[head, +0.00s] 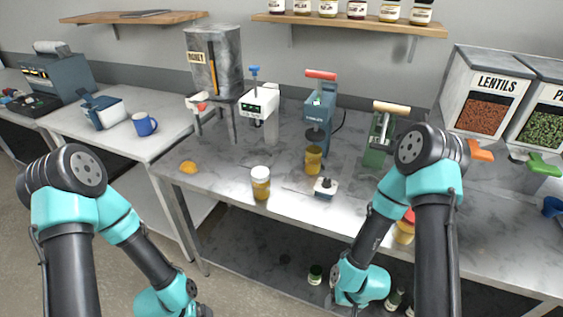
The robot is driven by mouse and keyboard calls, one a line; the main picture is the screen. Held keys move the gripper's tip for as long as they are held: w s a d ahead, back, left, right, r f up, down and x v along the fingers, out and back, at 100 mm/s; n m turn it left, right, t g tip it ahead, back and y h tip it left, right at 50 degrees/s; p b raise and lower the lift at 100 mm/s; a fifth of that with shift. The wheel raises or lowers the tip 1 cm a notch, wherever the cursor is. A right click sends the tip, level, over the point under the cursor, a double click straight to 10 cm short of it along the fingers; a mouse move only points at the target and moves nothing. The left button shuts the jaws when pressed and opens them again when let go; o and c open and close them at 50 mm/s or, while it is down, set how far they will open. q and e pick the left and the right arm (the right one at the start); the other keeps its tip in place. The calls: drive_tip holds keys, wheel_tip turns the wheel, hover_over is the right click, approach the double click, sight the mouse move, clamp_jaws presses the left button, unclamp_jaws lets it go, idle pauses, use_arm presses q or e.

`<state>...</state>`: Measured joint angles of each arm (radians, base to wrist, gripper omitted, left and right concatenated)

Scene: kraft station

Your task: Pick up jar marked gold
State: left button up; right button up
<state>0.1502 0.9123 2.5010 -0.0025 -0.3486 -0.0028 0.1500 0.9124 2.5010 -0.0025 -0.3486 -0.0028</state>
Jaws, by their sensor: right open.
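A jar with a white lid and amber-gold contents (261,187) stands upright near the front edge of the steel table. A second amber jar (314,160) stands under the blue press. A third amber jar with a red lid (404,233) is partly hidden by my right arm. I cannot read a gold marking on any of them. My right gripper (345,290) is low at the bottom of the view, in front of the table and apart from the jars; its fingers are hard to make out. My left arm reaches down at the left, with its gripper below the picture.
The table (225,175) carries a honey tank (215,65), a white machine (259,100), the blue press (319,103), a green press (380,140) and a small stamp-like block (325,187). Lentil bin (487,95) stands at right.

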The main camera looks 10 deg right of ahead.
use_arm(q)
drive_tip(key=shift+s+a, duration=0.2)
drive_tip(key=shift+a, duration=0.1)
drive_tip(key=shift+w, duration=0.1)
